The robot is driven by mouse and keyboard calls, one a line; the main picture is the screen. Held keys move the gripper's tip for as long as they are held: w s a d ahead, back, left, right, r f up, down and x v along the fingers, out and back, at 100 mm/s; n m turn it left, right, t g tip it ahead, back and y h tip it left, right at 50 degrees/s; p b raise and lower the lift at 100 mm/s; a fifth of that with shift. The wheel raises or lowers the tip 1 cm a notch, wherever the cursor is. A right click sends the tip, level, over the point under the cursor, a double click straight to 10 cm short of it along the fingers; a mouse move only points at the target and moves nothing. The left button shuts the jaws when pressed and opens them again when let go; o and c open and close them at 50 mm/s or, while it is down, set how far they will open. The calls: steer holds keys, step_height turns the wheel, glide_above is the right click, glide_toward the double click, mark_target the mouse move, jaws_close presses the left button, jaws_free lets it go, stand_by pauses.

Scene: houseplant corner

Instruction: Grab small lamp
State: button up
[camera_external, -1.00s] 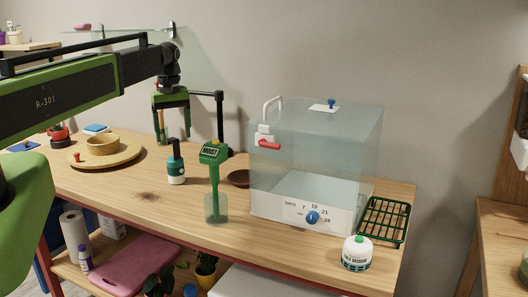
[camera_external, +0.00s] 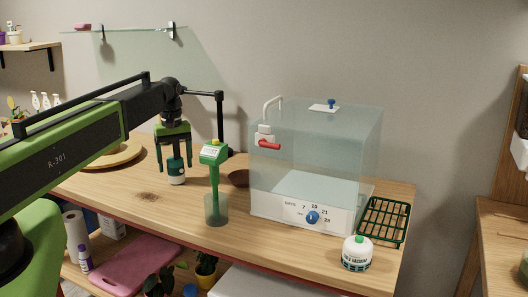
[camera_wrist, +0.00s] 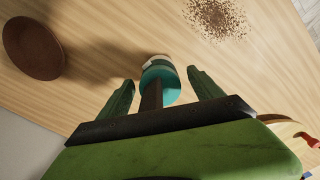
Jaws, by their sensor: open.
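A small teal, white and black upright object (camera_external: 176,180) stands on the wooden table; I cannot tell surely whether it is the small lamp. My gripper (camera_external: 176,167) points down over it, open, with one finger on each side of its upper part. In the wrist view, the teal and white object (camera_wrist: 160,76) with a dark stem shows between the spread fingers of my gripper (camera_wrist: 161,78), with gaps on both sides. A black post with a side arm (camera_external: 220,120) stands behind, partly hidden by my arm.
A green meter in a clear beaker (camera_external: 216,208) stands close to the right. A brown saucer (camera_external: 238,178) and a clear box (camera_external: 315,150) are beyond it. Crumbs of soil (camera_external: 150,197) lie in front, and a round wooden board (camera_external: 125,155) is left.

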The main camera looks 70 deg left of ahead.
mark_target(174, 147)
steer(key=shift+c, duration=0.3)
jaws_close()
step_height(174, 147, up, 5)
steer(key=p, duration=0.4)
steer(key=shift+f+p, duration=0.1)
steer(key=shift+p, duration=0.3)
steer(key=w+d+r+p, duration=0.4)
steer(key=d+r+p, duration=0.2)
steer(key=d, duration=0.4)
steer(key=shift+w+d+r, duration=0.15)
steer(key=shift+w+d, duration=0.2)
steer(key=shift+w, duration=0.05)
